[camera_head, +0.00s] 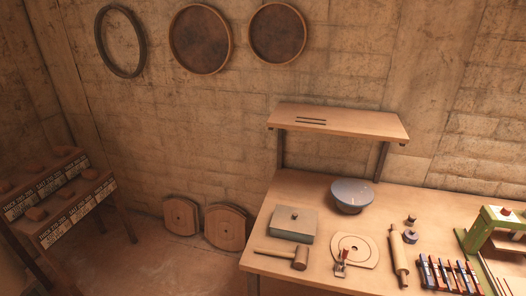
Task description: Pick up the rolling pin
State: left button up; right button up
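The wooden rolling pin (399,257) lies on the workbench (262,240), its long side running from back to front. It is between a round-cornered wooden board (368,252) on its left and a row of red and blue tools (448,274) on its right. Its near end lies close to the bench's front edge. Neither of my grippers shows in the head view, and nothing is touching the pin.
A wooden mallet (299,258), a lidded grey box (292,224) and a blue-grey bowl (352,195) stand on the bench. A green press (497,228) is at the right. A raised shelf (340,122) overhangs the back. A stepped stand (62,205) is at the far left.

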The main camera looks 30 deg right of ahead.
aim_at(401, 265)
jog(key=i, duration=1.7)
jog(key=z, duration=3.8)
